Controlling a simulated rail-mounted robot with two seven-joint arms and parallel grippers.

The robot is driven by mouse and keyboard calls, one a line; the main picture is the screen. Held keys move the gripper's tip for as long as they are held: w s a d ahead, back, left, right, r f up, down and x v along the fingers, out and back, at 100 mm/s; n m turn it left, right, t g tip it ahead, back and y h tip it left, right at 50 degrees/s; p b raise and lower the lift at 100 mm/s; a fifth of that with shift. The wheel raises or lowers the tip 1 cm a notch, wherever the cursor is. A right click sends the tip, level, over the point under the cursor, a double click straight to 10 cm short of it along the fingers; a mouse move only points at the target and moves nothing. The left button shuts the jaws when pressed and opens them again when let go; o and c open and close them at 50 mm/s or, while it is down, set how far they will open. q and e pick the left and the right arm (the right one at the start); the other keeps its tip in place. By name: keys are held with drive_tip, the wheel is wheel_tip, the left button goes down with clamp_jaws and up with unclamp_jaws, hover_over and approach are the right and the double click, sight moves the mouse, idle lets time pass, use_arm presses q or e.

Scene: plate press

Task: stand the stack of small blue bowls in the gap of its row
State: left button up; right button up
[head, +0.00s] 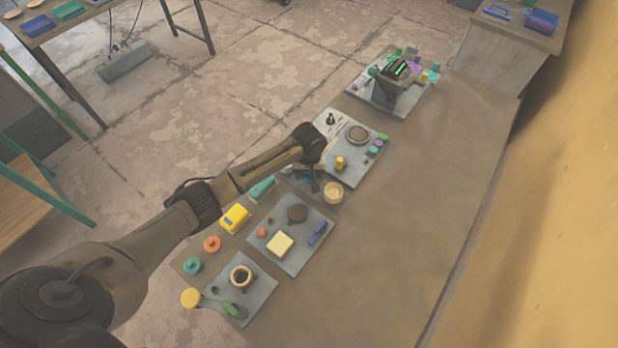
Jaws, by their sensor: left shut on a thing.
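My left arm reaches in from the left over the bench, and its gripper (312,182) points down beside a round pale tan piece (333,192). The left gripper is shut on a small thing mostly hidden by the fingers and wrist. A trace of blue shows beside the fingers, but I cannot tell whether it is the stack of small blue bowls. I cannot make out a row of bowls or its gap. My right gripper is not in view.
Grey boards with small parts line the bench: one with a dark ring (241,277), one with a pale yellow block (280,244), one with a round grey plate (358,135), and one with a dark device (385,90). The bench's right side is bare.

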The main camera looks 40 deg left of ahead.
sight(309, 178)
use_arm(q)
wheel_tip(309, 178, down, 2)
drive_tip(key=shift+f, duration=0.4)
drive_tip(key=shift+f, duration=0.1)
drive_tip(key=o, duration=1)
wheel_tip(309, 178, up, 10)
drive_tip(key=shift+r+p, duration=0.2)
drive_tip(key=shift+p, duration=0.6)
drive_tip(key=shift+r, duration=0.9)
